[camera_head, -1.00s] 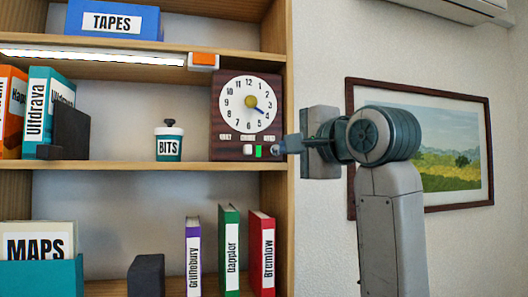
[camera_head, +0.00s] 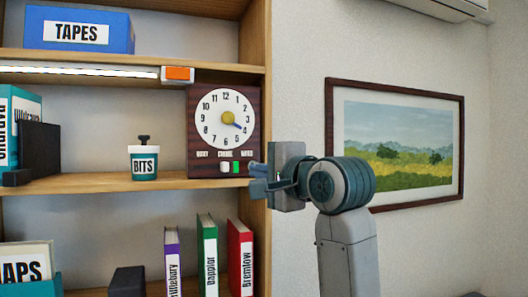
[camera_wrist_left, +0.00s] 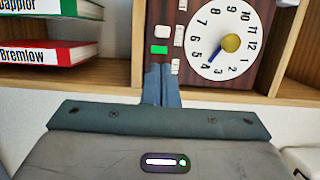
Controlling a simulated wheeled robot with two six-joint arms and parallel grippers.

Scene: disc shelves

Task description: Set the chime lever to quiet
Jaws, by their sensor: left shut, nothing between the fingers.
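A dark red-brown clock (camera_head: 195,130) with a white dial stands at the right end of the middle shelf. Below the dial is a row of small labels; the left one appears to read QUIET (camera_head: 202,154). A white lever knob (camera_head: 224,168) sits under the middle label, with a green patch (camera_head: 236,168) just right of it. My left gripper (camera_head: 257,171) is shut and empty, its tips at the clock's lower right edge.
The shelf's right upright (camera_head: 255,120) stands close behind my gripper. A BITS jar (camera_head: 143,164) is left of the clock, with free shelf between. Purple, green and red books (camera_head: 240,257) stand below. A framed picture (camera_head: 400,145) hangs on the wall to the right.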

